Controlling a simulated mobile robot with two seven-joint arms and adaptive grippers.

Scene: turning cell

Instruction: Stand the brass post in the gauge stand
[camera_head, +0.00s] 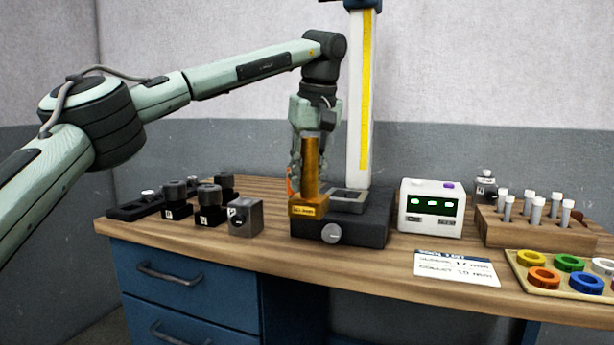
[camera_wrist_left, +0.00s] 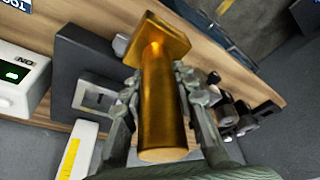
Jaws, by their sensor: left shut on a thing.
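The brass post (camera_head: 311,170), a golden cylinder on a square labelled foot, is upright in the head view with its foot down. My left gripper (camera_head: 301,172) is shut on its shaft from behind, and the post partly hides the fingers. In the left wrist view the post (camera_wrist_left: 162,100) lies between both fingers (camera_wrist_left: 158,82). The gauge stand (camera_head: 372,228) has a dark base, a grey-framed recess (camera_head: 349,195), a front knob and a tall white column with a yellow scale. The foot overlaps the base's left part, left of the recess; I cannot tell whether they touch. My right gripper is not in view.
A grey block (camera_head: 245,216) and several black knobbed holders (camera_head: 209,203) stand left of the stand. A white display box (camera_head: 431,210), a card (camera_head: 456,268), a wooden rack (camera_head: 530,233) of vials and a tray of coloured rings (camera_head: 518,262) are on the right.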

